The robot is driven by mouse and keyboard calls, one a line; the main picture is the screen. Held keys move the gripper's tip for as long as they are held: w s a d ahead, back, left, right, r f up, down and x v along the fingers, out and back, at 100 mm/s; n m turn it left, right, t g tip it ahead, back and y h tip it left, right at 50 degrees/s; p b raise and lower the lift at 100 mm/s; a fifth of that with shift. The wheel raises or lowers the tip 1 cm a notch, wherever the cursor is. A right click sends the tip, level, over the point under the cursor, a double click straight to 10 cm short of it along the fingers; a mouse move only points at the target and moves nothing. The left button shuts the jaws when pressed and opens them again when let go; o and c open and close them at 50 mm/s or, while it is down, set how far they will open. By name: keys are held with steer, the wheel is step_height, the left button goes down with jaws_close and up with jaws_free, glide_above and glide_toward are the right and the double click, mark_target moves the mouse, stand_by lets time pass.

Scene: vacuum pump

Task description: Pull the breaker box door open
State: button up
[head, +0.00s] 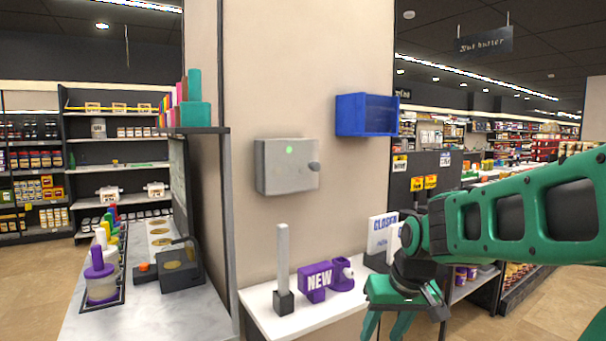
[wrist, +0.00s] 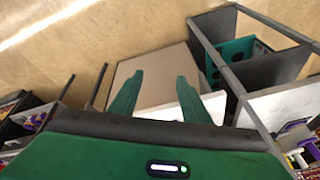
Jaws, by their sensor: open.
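The breaker box seems to be the light grey box (head: 288,166) on the beige pillar in the head view. Its front looks shut, with a green dot near the top and a round grey knob (head: 314,166) at its right edge. My gripper (head: 385,328) is low and to the right of the box, well apart from it, pointing downward. In the wrist view my gripper (wrist: 160,77) has its two green fingers spread with nothing between them. The box does not show in the wrist view.
A blue box (head: 366,114) hangs on the pillar, up and right of the grey box. Below, a white shelf (head: 318,316) holds a grey post (head: 283,262), a purple NEW sign (head: 317,281) and a CLOSED sign (head: 381,233). A cluttered counter (head: 130,318) stands left. The space before the grey box looks clear.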

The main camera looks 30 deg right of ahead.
steer(key=w+d+r+n+t, duration=0.15)
steer(key=w+r+t, duration=0.35)
steer(key=w+r, duration=0.5)
steer(key=t, duration=0.9)
glide_toward(318, 168)
steer(key=shift+n+y, duration=0.4)
steer(key=shift+n, duration=0.05)
steer(key=w, duration=0.9)
steer(key=shift+w+f, duration=0.1)
steer(key=shift+w, duration=0.1)
jaws_close()
